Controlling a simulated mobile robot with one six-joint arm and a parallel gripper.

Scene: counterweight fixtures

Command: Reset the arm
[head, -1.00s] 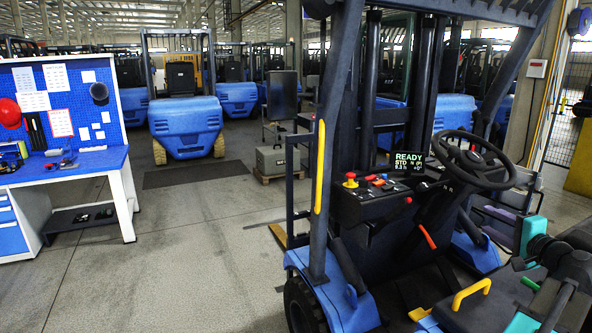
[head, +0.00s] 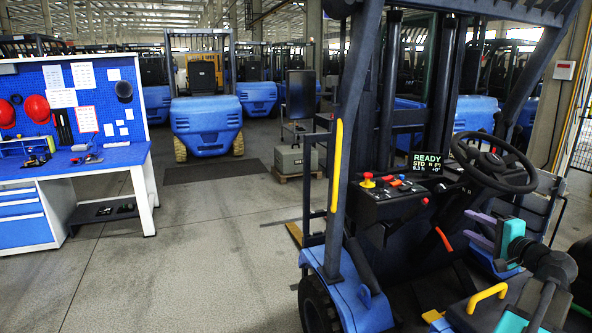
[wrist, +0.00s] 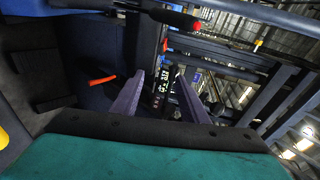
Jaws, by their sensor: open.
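My gripper (head: 470,228) has a teal body and two purple fingers. The display reads READY in the head view (head: 427,163).
The forklift's overhead-guard post (head: 345,130) and console (head: 385,200) with a red-topped button (head: 368,179) are close by. A yellow handle (head: 487,297) sits below my gripper. A blue workbench (head: 100,159) is at left. The grey floor (head: 200,240) between is clear.

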